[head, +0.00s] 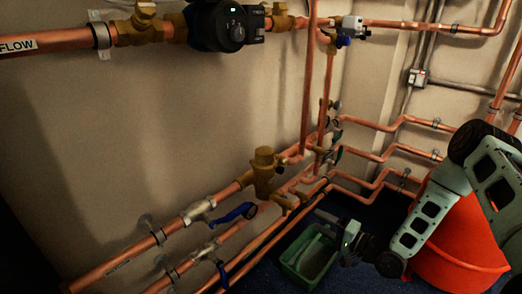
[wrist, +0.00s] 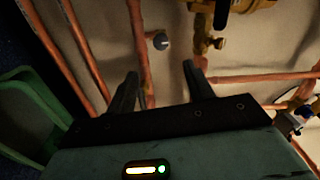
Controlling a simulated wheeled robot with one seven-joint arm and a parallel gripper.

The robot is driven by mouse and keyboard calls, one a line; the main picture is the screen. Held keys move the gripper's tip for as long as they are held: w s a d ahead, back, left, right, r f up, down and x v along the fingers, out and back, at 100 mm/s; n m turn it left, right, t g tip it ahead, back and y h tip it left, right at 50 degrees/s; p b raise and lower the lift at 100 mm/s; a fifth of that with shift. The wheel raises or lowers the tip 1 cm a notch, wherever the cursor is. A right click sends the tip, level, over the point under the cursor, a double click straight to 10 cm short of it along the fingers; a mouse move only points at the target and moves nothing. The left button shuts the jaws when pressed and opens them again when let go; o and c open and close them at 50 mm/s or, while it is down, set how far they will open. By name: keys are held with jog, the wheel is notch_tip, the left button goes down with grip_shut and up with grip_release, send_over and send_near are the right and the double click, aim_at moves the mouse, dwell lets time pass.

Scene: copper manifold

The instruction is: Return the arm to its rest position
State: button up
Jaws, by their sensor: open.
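My gripper shows in the wrist view (wrist: 160,82) with its two dark fingers spread apart and nothing between them. Copper pipes and a brass fitting (wrist: 207,42) lie beyond the fingers. In the head view my grey-green arm comes in from the right edge, bent at its joints. The gripper end (head: 335,226) is at the lower middle right, above or beside the green crate (head: 290,268). Its fingers are too small and dark to make out there.
Copper pipes (head: 215,195) run along the wall, with a brass valve (head: 264,172) and a blue-handled valve (head: 233,213). A black pump (head: 217,26) is at the top. An orange-red bucket (head: 455,240) stands behind my arm. Dark blue floor shows between crate and bucket.

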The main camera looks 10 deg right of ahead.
jog(key=d+r+n+g+h, duration=0.4)
jog(key=r+n+g+h, duration=0.3)
jog(key=n+h, duration=0.1)
jog(key=s+a+r+n+g+h, duration=0.1)
jog(key=s+r+g, duration=0.1)
jog(key=s+r, duration=0.55)
jog(key=s+a+r+g+h, duration=0.1)
jog(key=s+r+g+h, duration=0.15)
jog(key=s+r, duration=0.5)
jog(key=s+a+r+n+g+y, duration=0.25)
jog(key=s+a+n, duration=0.55)
jog(key=s+a, duration=0.8)
notch_tip(320, 180, up, 31)
jog(key=w+a+h+p, duration=0.1)
jog(key=a+p, duration=0.1)
jog(key=p, duration=3)
jog(key=shift+w+g, duration=0.3)
jog(key=shift+w, duration=0.1)
jog(key=shift+r, duration=0.1)
